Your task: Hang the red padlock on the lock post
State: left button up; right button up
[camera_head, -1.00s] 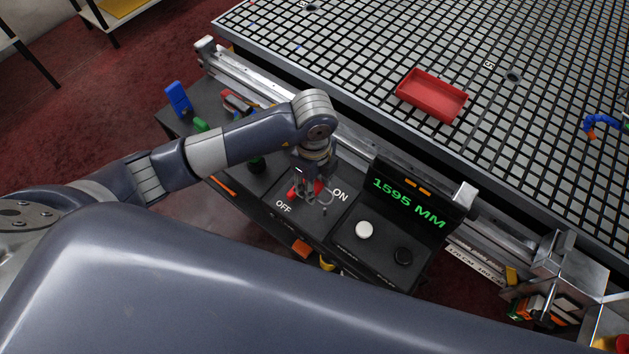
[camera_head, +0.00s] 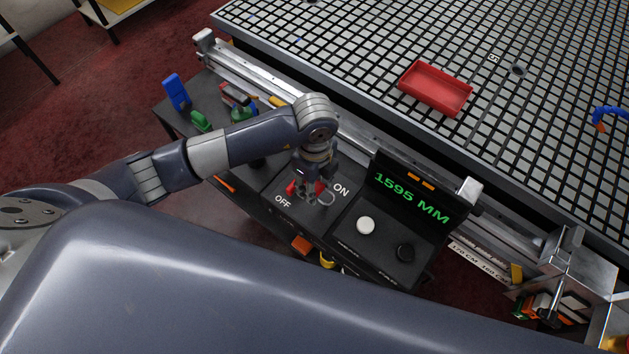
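My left gripper (camera_head: 308,195) points down over the control panel (camera_head: 342,207), between the OFF and ON labels. Red shows on both sides of its fingers, and a grey shackle loop sticks out at the right. This looks like the red padlock (camera_head: 319,187) held in the fingers, though the gripper hides most of it. I cannot tell whether the red at the left is the same piece. The lock post is not clear to see; the gripper and shackle cover that spot. My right gripper is out of view.
A white button (camera_head: 365,225) and a black button (camera_head: 405,252) lie right of the gripper. A display (camera_head: 411,199) reads 1595 MM. Blue (camera_head: 176,92) and green (camera_head: 201,122) items stand at the panel's left end. A red tray (camera_head: 436,89) lies on the grid table (camera_head: 390,40).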

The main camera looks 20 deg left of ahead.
pick_arm(q)
jog(key=shift+f+b, duration=1.05)
jog(key=shift+f, duration=0.55)
jog(key=shift+f+b, duration=0.85)
jog(key=shift+f, duration=0.4)
jog(key=o, duration=1.2)
notch_tip(320, 180, up, 12)
